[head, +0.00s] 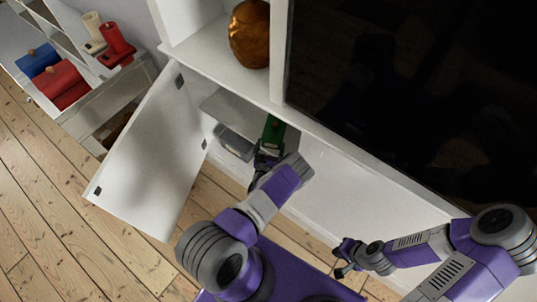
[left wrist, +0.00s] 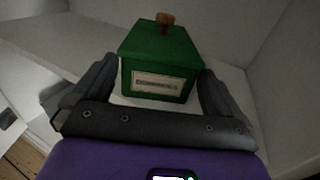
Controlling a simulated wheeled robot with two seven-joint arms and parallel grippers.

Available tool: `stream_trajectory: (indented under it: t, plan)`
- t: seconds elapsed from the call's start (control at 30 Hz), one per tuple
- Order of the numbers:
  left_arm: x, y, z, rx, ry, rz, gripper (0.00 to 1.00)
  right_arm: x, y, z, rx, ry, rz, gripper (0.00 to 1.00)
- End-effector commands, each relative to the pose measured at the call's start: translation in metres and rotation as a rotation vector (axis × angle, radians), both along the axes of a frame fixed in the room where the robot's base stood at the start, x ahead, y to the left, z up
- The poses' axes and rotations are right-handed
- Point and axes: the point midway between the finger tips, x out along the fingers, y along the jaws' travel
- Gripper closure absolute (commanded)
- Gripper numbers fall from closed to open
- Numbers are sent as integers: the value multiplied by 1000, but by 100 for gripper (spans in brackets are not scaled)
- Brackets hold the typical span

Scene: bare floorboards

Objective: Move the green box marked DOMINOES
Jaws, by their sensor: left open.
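The green box (left wrist: 160,55) has a pale label on its front and a brown knob on its lid. It sits on a white shelf inside the open cabinet, and its top also shows in the head view (head: 273,130). My left gripper (left wrist: 160,88) reaches into the cabinet, with its open fingers on either side of the box's near end; I cannot tell whether they touch it. In the head view the left gripper (head: 266,158) partly hides the box's near end. My right gripper (head: 342,262) hangs low at the right, away from the box; its jaws are too small to judge.
The cabinet door (head: 150,155) stands open at the left. A grey box (head: 236,144) lies below the shelf. A brown round vase (head: 250,34) stands above, beside a large dark screen (head: 390,90). Red and blue boxes sit on the far-left unit. Floorboards at lower left are clear.

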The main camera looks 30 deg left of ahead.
Motion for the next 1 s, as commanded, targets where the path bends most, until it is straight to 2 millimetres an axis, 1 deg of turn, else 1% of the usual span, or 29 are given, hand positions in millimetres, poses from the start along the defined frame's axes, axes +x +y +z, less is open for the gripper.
stream_trajectory:
  t: [0.03, 0.1, 0.23, 0.37, 0.6, 0.83, 0.87, 1.0]
  plan:
    - [8, 3, -1, 0, -4, 0, 0, 0, 0, -5, 0, 0, 0, 100]
    - [16, 6, -1, 0, -3, 0, 0, 0, 0, -8, 0, 0, 0, 100]
    - [27, 10, 0, 1, -2, 0, 0, 0, 0, -12, 0, 0, 0, 100]
    - [31, 11, 0, 1, 0, 0, 0, 0, 0, -12, 0, 0, 0, 100]
    - [31, 11, 0, 1, 0, 0, 0, 0, 0, -12, 0, 0, 0, 100]
    - [31, 11, 0, 1, 0, 0, 35, 0, 0, -12, 0, 0, 0, 100]
    - [31, 11, 0, 1, 0, 0, 37, 0, 0, -12, 0, 0, 0, 100]
    - [31, 9, 0, 1, 0, 0, 37, 0, 0, -12, 0, 0, 0, 100]
